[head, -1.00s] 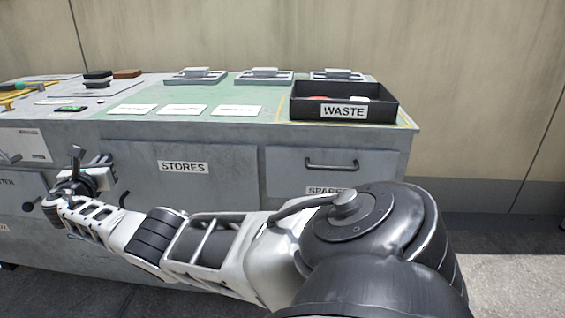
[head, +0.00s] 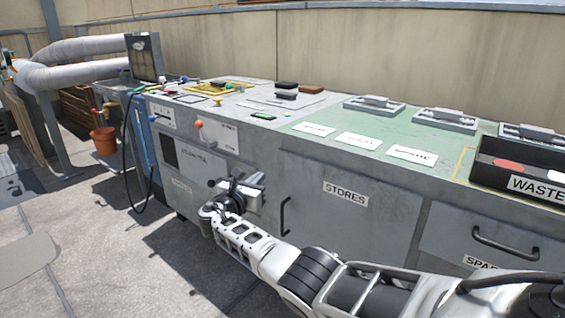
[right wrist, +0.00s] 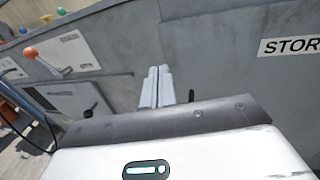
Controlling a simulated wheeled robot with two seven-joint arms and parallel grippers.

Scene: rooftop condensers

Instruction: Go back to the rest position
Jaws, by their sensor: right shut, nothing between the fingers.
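My right gripper (head: 254,192) is in front of the grey cabinet (head: 310,228), left of the STORES label (head: 346,193) and its vertical handle (head: 285,216) in the head view. In the right wrist view its two fingers (right wrist: 158,86) are together with nothing between them. They point toward the cabinet front; whether they touch it I cannot tell. My right arm reaches in from the lower right. My left gripper is not in view.
On the cabinet top are a WASTE tray (head: 515,172), white cards (head: 358,141) and several grey fixtures (head: 444,121). An orange-knobbed lever (head: 199,125) sticks out of the front. An orange bucket (head: 103,141) stands at the left. The paved floor (head: 110,265) at left is open.

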